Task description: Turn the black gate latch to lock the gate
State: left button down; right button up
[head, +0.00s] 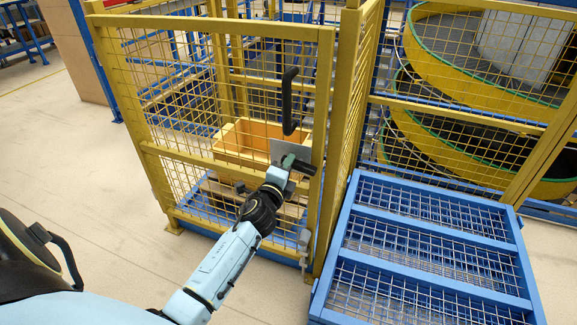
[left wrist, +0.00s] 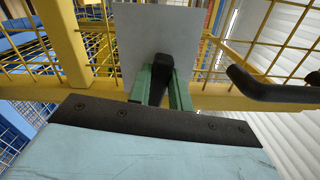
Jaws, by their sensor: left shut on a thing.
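The yellow mesh gate (head: 235,95) stands in front of me, in line with its frame post. A grey plate (head: 284,150) sits on its right side, with the black gate latch (head: 304,167) by it. My left gripper (head: 290,163) is at the latch. In the left wrist view its green fingers (left wrist: 165,88) are shut on the black latch (left wrist: 163,64), in front of the grey plate (left wrist: 170,30). The fingers hide part of the latch. My right gripper is not in view.
A black pull handle (head: 289,100) is upright on the gate above the latch; it also shows in the left wrist view (left wrist: 268,92). An orange-yellow box (head: 235,140) is behind the mesh. Floor at left is clear.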

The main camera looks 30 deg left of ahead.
pick_arm(q)
jog(key=shift+f+n, duration=0.2)
jog(key=shift+n, duration=0.7)
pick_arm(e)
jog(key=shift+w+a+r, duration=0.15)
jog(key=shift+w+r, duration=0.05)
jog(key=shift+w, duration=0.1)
pick_arm(q)
jog(key=c, duration=1.3)
grip_release()
